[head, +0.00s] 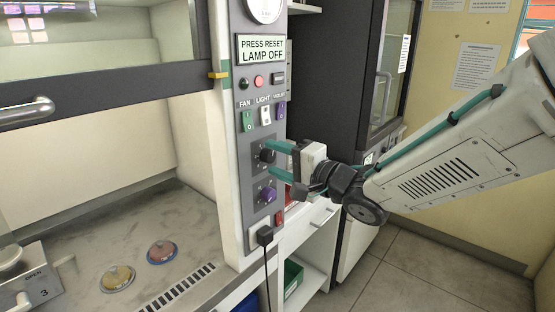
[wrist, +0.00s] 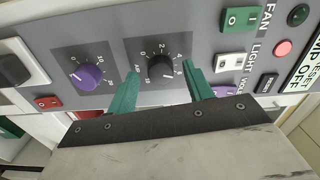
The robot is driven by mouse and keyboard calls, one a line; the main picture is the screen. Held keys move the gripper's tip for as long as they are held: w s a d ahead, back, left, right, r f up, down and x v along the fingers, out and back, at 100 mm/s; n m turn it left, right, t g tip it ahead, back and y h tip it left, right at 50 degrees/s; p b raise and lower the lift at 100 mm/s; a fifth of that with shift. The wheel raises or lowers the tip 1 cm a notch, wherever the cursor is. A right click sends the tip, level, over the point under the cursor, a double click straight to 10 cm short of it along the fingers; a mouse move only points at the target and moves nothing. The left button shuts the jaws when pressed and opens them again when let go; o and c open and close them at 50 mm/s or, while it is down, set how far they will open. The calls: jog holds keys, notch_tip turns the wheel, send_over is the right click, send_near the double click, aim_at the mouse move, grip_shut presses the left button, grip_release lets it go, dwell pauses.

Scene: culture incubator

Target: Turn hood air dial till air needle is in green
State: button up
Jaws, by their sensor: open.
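The air dial is a black knob (wrist: 160,66) with a white pointer mark and a printed number scale around it, in the wrist view; "AIR" is lettered beside it. It also shows in the head view (head: 266,155) on the grey hood panel. My gripper (wrist: 160,70) is open, with its teal fingers on either side of the black knob; I cannot tell whether they touch it. In the head view my gripper (head: 270,158) reaches the panel from the right. A round white gauge (head: 264,8) is cut off at the top of the head view, and its needle and green zone cannot be made out.
A purple knob (wrist: 88,75) sits beside the air dial, with a red switch (wrist: 48,102) near it. Green, white and violet switches (head: 265,116) sit above the dial. The hood bench (head: 200,240) holds two dishes. A black plug (head: 265,236) with cable is below.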

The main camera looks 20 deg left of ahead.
jog(key=v, duration=0.7)
jog(key=shift+d, duration=0.2)
jog(key=shift+s, duration=0.1)
